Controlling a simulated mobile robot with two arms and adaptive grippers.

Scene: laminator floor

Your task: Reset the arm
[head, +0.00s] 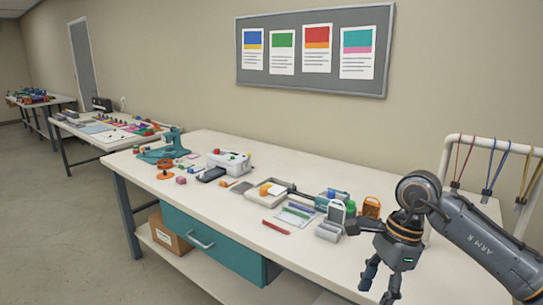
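My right arm, marked "ARM R" (485,248), comes in from the right in the head view and bends at a dark round joint above the front right part of the workbench. My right gripper (376,291) points down in front of the bench's front edge. Its two fingers are apart with nothing seen between them, so it looks open and empty. My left arm and gripper are not in view.
The long white workbench (225,147) has a teal drawer (208,245). Near the arm are a grey clear-fronted case (331,222), an orange case (371,207) and a red marker (275,227). A white frame with hanging cords (452,150) stands right. Floor is clear at left.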

